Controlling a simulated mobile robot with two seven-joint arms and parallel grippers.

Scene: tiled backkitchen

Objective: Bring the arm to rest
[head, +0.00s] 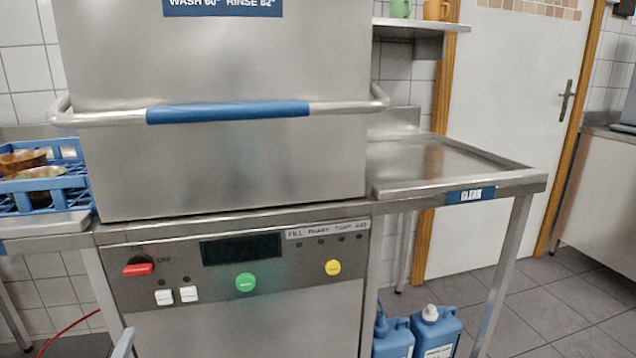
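A small pale grey piece (123,343) pokes up at the bottom edge, left of centre, in front of the dishwasher's lower panel. It looks like the tip of my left arm or gripper, but too little shows to tell its fingers or whether it holds anything. My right gripper is not in view. The hood dishwasher (220,170) stands in front of me with its steel hood down. The blue-gripped bar handle (228,112) runs across the hood, and no gripper touches it.
A blue rack (45,190) with bowls (40,172) sits on the left table. The right table (450,165), labelled CLEAN, is bare. Blue canisters (437,333) stand below it. The control panel has a red switch (138,268) and green button (246,283). A white door (510,120) is behind.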

